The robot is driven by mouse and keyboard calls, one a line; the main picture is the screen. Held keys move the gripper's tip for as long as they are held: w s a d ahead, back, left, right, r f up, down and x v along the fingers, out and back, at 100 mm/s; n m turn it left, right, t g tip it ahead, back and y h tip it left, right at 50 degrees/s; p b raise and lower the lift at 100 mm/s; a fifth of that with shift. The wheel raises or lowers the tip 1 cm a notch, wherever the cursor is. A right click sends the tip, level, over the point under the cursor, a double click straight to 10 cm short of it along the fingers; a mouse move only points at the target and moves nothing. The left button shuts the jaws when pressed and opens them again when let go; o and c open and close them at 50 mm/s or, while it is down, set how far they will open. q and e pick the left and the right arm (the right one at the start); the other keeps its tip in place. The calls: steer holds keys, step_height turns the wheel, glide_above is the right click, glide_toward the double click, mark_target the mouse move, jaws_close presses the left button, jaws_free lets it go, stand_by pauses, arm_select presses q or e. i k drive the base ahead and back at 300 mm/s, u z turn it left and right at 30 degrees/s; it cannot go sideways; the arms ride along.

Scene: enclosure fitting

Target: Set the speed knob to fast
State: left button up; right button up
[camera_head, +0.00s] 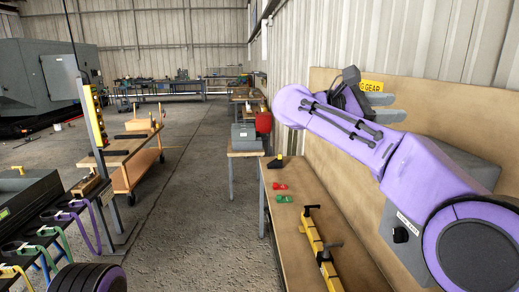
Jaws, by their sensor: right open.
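A grey enclosure box (389,226) is mounted on the tan board at the right, largely covered by my purple right arm. A small black knob (400,235) sits on its front face, below a white label (408,222) too small to read. I cannot tell which setting the knob points to. My right gripper (349,80) is dark, open, and up near the top of the board, partly hidden behind my arm's purple links. It is well above the knob and apart from it. My left gripper is out of view.
A tan workbench (290,235) runs below the board, bearing a yellow bar tool (319,245), red (279,186) and green (284,199) small parts. A yellow sign (371,86) and grey prongs (388,116) are on the board. The floor at centre is clear.

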mark_target(401, 235)
steer(key=k, duration=0.95)
